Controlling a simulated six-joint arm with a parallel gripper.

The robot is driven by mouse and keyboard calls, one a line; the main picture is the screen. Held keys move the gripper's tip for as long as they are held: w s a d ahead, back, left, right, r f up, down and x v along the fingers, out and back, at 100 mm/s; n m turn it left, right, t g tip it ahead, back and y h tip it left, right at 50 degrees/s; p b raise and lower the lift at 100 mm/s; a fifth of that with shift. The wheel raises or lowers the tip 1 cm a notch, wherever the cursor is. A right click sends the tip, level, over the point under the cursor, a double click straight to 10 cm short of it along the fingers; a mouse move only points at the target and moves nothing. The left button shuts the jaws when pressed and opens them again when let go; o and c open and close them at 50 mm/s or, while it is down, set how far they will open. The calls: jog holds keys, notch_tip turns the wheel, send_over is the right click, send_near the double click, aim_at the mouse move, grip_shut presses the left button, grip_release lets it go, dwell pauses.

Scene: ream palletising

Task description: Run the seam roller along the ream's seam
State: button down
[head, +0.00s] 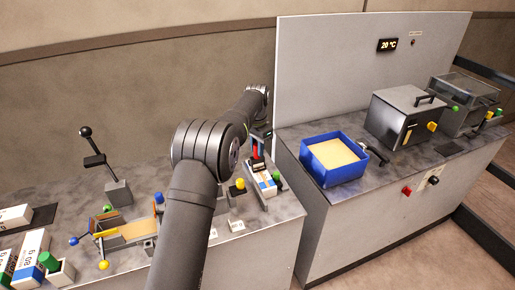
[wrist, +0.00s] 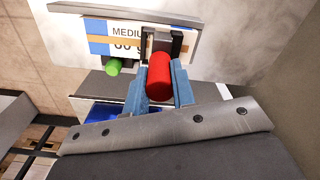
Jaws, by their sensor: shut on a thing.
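My gripper (wrist: 160,85) has its blue fingers shut on the red handle of the seam roller (wrist: 159,78). The roller's dark head (wrist: 163,42) is over the right part of the ream's tan seam strip in the wrist view; I cannot tell whether it touches. The ream (wrist: 97,27) is white and blue with a "MEDIUM" label, partly hidden by the roller. In the head view the ream (head: 263,184) lies on the left bench beneath the red handle (head: 255,152), with my gripper (head: 259,141) just above it.
A green knob (wrist: 113,66) sits beside the ream. A yellow knob (head: 240,183) stands left of it. A blue tray (head: 318,177) and a grey machine (head: 400,118) are on the right bench, with a tall panel (head: 345,75) behind. Other reams (head: 32,250) lie far left.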

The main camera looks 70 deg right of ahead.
jog(key=shift+w+d+f, duration=0.1)
jog(key=shift+w+d, duration=1)
jog(key=shift+w, duration=0.05)
dwell(0.4)
notch_tip(320, 180, up, 7)
dwell(0.7)
dwell(0.4)
